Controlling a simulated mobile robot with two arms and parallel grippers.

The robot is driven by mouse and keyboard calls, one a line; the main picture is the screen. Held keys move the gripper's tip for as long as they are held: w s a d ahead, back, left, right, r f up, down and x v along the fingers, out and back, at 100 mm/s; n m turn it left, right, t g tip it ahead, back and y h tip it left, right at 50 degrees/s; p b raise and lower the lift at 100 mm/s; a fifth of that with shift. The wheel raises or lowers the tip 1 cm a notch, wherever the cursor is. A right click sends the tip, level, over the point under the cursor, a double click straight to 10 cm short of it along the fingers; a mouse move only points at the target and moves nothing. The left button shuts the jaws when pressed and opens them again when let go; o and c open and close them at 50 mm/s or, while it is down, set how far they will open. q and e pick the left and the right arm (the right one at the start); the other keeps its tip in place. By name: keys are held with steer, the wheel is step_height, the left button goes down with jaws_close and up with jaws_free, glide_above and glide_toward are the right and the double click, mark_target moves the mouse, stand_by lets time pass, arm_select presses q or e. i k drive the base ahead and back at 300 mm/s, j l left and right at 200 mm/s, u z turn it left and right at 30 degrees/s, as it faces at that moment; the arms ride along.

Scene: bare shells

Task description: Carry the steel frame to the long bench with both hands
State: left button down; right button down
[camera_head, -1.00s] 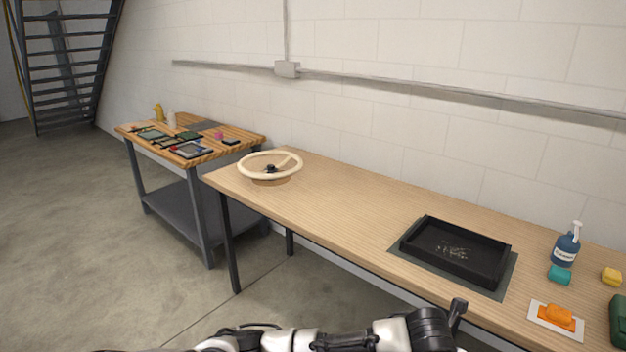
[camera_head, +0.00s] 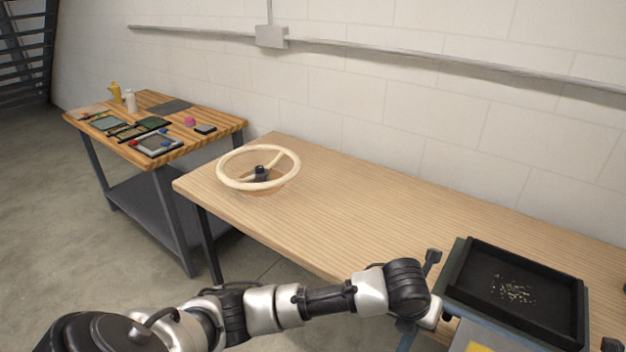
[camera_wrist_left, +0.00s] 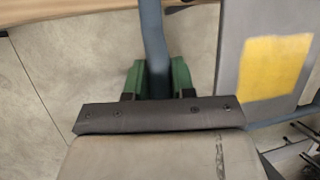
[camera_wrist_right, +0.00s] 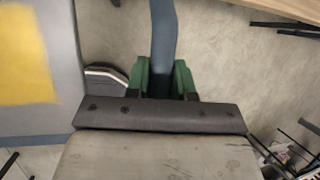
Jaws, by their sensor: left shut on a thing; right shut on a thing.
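The steel frame is a blue-grey bar frame. In the left wrist view my left gripper (camera_wrist_left: 157,80), with green fingers, is shut on one of its bars (camera_wrist_left: 152,35). In the right wrist view my right gripper (camera_wrist_right: 165,78) is shut on another bar (camera_wrist_right: 163,35). A grey panel with a yellow patch (camera_wrist_left: 277,66) lies between the two hands; the patch also shows at the lower edge of the head view (camera_head: 478,341). The long bench (camera_head: 350,210) has a pale wooden top, ahead of my left arm. Most of the frame is out of the head view.
A smaller workbench (camera_head: 178,150) with several parts stands to the left.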

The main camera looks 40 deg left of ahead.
mark_target(363, 228)
steer(key=i+j, duration=0.15)
steer(key=j, duration=0.25)
steer(key=i+j, duration=0.15)
steer(key=j, duration=0.2)
steer(key=i+j, duration=0.15)
steer(key=j, duration=0.25)
steer(key=i+j, duration=0.15)
steer(key=j, duration=0.25)
steer(key=i+j, duration=0.15)
steer(key=j, duration=0.25)
steer(key=i+j, duration=0.2)
steer(key=j, duration=0.15)
